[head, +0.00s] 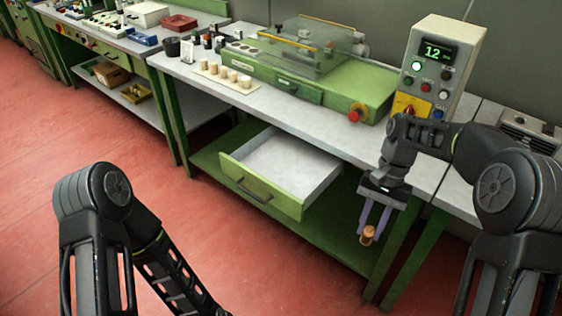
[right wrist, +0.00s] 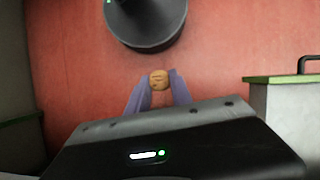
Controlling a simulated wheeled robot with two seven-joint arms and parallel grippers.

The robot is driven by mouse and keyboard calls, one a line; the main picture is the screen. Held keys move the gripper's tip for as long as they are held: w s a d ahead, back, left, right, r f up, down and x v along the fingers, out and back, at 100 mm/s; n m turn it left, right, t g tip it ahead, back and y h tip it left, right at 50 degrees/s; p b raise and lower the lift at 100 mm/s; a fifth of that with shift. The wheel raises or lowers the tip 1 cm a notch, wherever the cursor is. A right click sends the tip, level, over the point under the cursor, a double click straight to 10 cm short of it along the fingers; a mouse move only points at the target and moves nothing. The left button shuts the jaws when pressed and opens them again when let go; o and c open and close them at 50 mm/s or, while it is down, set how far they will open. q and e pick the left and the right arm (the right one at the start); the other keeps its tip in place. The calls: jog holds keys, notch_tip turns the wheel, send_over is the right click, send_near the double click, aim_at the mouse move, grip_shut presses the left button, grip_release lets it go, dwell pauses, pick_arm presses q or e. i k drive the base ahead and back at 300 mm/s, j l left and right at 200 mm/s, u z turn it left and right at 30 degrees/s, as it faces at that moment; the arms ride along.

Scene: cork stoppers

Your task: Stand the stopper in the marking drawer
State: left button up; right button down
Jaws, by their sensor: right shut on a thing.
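My right gripper (head: 372,232) is shut on a cork stopper (head: 367,236) and holds it in the air in front of the bench, to the right of the open drawer. The stopper also shows between the purple fingers in the right wrist view (right wrist: 158,80). The marking drawer (head: 262,198) is green with a pale bare floor and is pulled out below the bench top. It looks empty in the head view. In the right wrist view a green-topped, pale-walled corner at the right may be the drawer (right wrist: 290,79). My left arm shows at lower left, but its gripper is out of view.
A row of several stoppers stands on a pale strip (head: 208,70) on the bench (head: 300,116). A green machine (head: 335,88) with a clear cover and a control box (head: 436,75) reading 12 stand behind. Bench legs are near my right gripper.

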aim_at(294, 176)
jog(key=i+j, duration=1.35)
